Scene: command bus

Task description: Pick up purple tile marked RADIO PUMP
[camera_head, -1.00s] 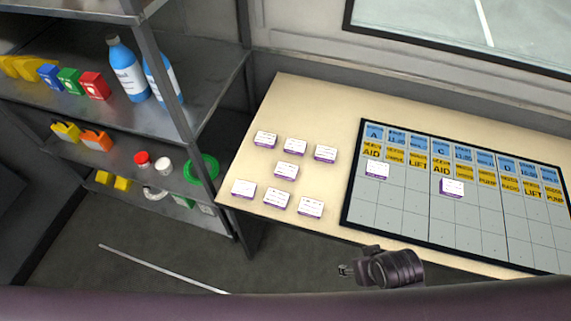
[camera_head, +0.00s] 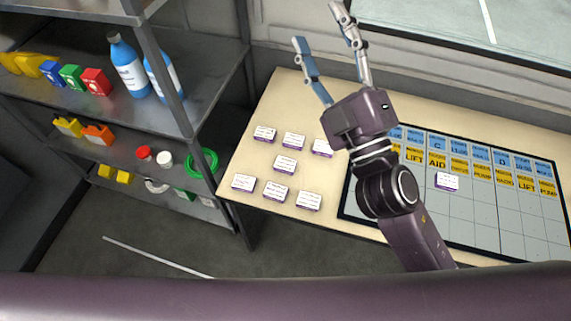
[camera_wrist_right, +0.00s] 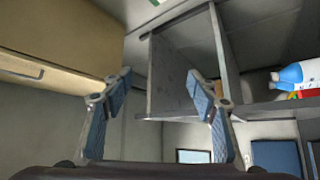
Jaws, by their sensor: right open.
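Several small tiles with white tops and purple edges lie on the cream table (camera_head: 262,213). They include a back-left tile (camera_head: 264,133), a middle tile (camera_head: 285,164) and a front-right tile (camera_head: 308,200). Their lettering is too small to read, so I cannot tell which is marked RADIO PUMP. Another such tile (camera_head: 446,181) lies on the gridded board. My right gripper (camera_head: 317,25) is open and empty, raised over the table's back and pointing away from the tiles. In the right wrist view its open fingers (camera_wrist_right: 158,82) hold nothing. My left gripper is not in view.
The gridded board (camera_head: 489,214) with blue and yellow header labels covers the table's right; my right arm hides its left part. A metal shelf (camera_head: 205,75) with blue bottles (camera_head: 128,66) and coloured boxes stands at the left. A window (camera_head: 520,45) is behind the table.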

